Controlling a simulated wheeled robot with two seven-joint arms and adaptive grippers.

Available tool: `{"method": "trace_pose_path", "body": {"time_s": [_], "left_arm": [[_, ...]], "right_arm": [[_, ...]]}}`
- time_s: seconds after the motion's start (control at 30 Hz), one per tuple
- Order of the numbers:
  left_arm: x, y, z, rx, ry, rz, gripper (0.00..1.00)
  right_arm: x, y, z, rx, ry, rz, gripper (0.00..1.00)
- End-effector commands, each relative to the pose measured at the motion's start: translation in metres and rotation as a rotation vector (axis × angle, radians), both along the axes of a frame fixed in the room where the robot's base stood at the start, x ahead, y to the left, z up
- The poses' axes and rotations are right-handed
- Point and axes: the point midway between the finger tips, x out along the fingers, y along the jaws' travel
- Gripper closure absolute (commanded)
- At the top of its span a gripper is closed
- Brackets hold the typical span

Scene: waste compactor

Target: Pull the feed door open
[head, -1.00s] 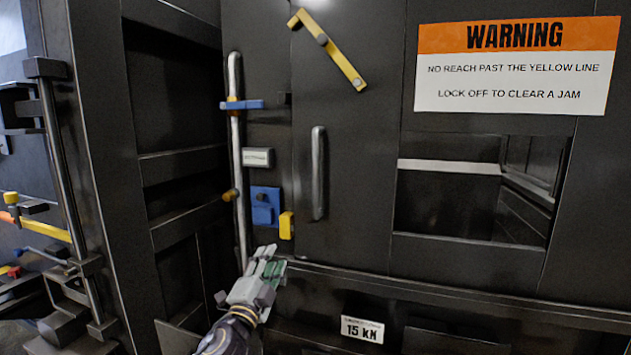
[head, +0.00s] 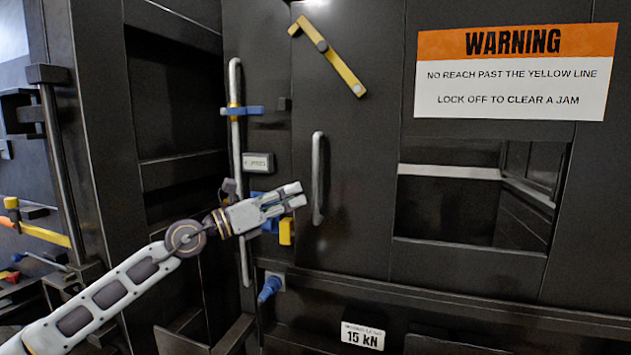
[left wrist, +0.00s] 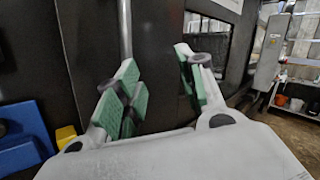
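The feed door, a dark panel (head: 355,150), appears closed in the head view. Its upright silver handle (head: 318,170) is in the middle of that view. My left gripper (head: 297,195) is just left of the handle's lower part, fingers pointing towards it. In the left wrist view the left gripper's green-padded fingers (left wrist: 160,88) are apart with nothing held. A silver bar, seemingly the handle (left wrist: 125,35), rises beyond the left finger's tip; contact is not visible. A yellow bar (head: 328,55) slants across the door's top. My right gripper is not in view.
Left of the door are a long upright rod (head: 236,130) with a blue bracket (head: 243,110), and a yellow block (head: 286,231) close below my gripper. A blue plug-like part (head: 269,289) sits lower. An opening lies right of the door, under the warning sign (head: 515,72).

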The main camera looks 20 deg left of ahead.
Motion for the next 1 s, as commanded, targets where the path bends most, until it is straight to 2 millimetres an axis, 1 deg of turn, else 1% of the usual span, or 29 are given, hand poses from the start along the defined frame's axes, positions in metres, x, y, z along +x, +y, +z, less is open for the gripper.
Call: {"method": "trace_pose_path", "body": {"time_s": [0.03,0.2,0.3,0.4,0.8,1.0], "left_arm": [[0.002,0.008,0.006,0.075,-0.014,0.024,0.61],[0.007,0.033,0.014,0.273,-0.026,0.095,0.61],[0.008,0.044,0.017,0.342,-0.026,0.126,0.61],[0.009,0.05,0.018,0.375,-0.026,0.141,0.61],[0.009,0.051,0.018,0.38,-0.025,0.143,0.61],[0.013,0.049,0.019,0.377,-0.025,0.143,0.61]], "right_arm": [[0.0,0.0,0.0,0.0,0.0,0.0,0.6],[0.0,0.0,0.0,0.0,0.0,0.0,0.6],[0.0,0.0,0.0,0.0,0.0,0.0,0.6],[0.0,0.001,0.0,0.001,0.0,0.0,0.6],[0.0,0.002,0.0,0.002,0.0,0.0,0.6],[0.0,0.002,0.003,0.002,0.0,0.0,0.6]]}}
